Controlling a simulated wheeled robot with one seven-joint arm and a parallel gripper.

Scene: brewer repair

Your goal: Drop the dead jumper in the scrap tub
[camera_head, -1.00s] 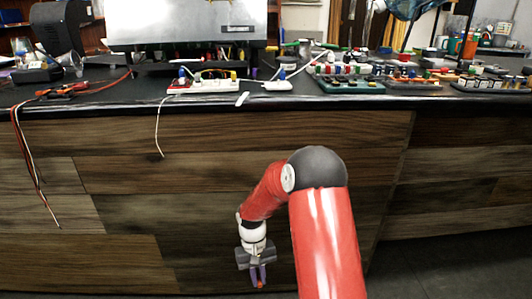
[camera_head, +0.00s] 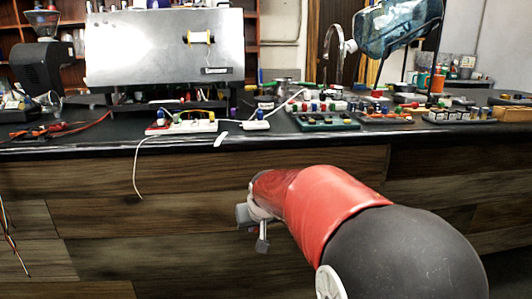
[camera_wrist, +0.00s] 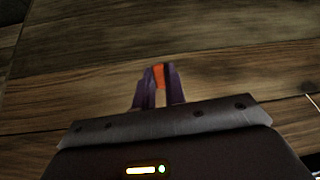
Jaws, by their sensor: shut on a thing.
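My gripper (camera_head: 262,246) hangs in front of the wooden counter front, below the level of the countertop. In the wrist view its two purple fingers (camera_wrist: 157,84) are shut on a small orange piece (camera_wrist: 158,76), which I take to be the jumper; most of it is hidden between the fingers. The orange piece cannot be made out in the head view. I cannot pick out a scrap tub with certainty in either view.
The dark countertop (camera_head: 90,151) carries a red-and-white board (camera_head: 182,126) with a white wire hanging over the edge. A large metal-sided machine (camera_head: 150,60) stands behind. Red and black leads lie at left.

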